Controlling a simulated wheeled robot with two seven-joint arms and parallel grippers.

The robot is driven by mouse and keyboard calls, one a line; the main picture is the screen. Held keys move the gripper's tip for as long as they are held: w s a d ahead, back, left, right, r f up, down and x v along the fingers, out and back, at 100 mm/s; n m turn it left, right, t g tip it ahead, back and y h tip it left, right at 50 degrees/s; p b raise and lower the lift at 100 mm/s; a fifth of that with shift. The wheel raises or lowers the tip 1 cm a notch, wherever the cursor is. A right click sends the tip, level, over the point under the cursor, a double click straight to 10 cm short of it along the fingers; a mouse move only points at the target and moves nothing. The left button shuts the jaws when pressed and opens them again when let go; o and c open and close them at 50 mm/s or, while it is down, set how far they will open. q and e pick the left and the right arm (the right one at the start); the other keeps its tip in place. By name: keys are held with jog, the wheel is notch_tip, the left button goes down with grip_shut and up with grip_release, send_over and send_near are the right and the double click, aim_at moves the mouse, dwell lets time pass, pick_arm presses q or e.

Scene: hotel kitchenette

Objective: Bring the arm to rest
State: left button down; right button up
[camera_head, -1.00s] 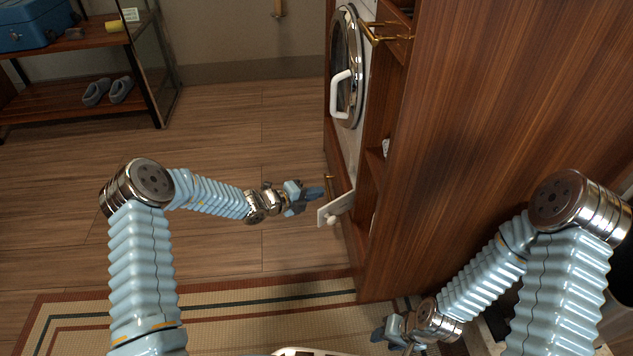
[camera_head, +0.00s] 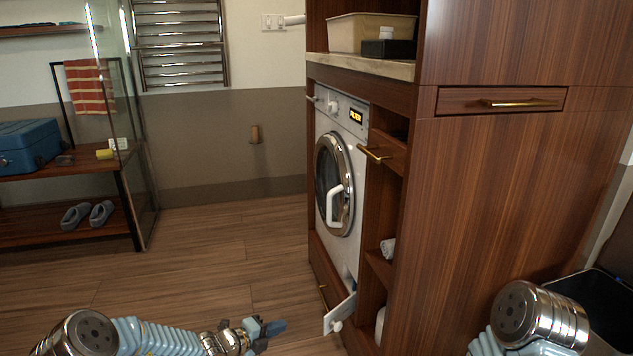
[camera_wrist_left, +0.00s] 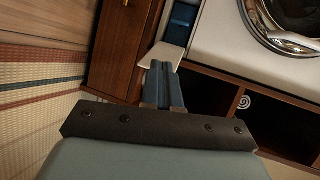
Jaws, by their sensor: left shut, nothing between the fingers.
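My left gripper (camera_head: 266,328) is low in the head view, over the wooden floor and left of the cabinet. Its blue fingers are shut and empty, and they also show in the left wrist view (camera_wrist_left: 163,84). In the head view a gap separates them from a small open white flap (camera_head: 340,314) at the foot of the washing machine (camera_head: 352,112). The flap also shows in the left wrist view (camera_wrist_left: 162,54), just beyond the fingertips. Of my right arm only a metal joint and a blue link show at the lower right; its gripper is out of view.
The wooden cabinet (camera_head: 500,200) stands close on the right, with a brass-handled drawer (camera_head: 390,152) jutting out beside the washer. A dark bin (camera_head: 605,305) is at the lower right. The floor (camera_head: 200,255) is clear to the left, up to a shelf rack (camera_head: 60,232) with slippers.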

pick_arm(q)
jog(key=s+d+f+m+g+y+p, duration=0.2)
jog(key=s+f+m+g+p, duration=0.15)
jog(key=s+m, duration=0.6)
jog(key=s+d+f+m+g+y+p, duration=0.1)
jog(key=s+f+m+g+p, duration=0.1)
jog(key=s+m+g, duration=0.5)
jog(key=s+a+r+m+t+y+p, duration=0.1)
jog(key=s+a+r+m+p, duration=0.1)
jog(key=s+m, duration=0.7)
jog(key=s+a+r+m+y+p, duration=0.1)
jog(key=s+r+m+y+p, duration=0.1)
jog(key=s+m, duration=0.7)
jog(key=m+p, duration=0.1)
jog(key=m, duration=0.7)
jog(key=shift+s+a+t+y, duration=0.3)
jog(key=shift+a+t, duration=0.05)
jog(key=shift+a, duration=0.05)
pick_arm(e)
notch_tip(320, 180, up, 10)
jog(key=shift+s+a+r, duration=0.25)
jog(key=shift+a, duration=0.15)
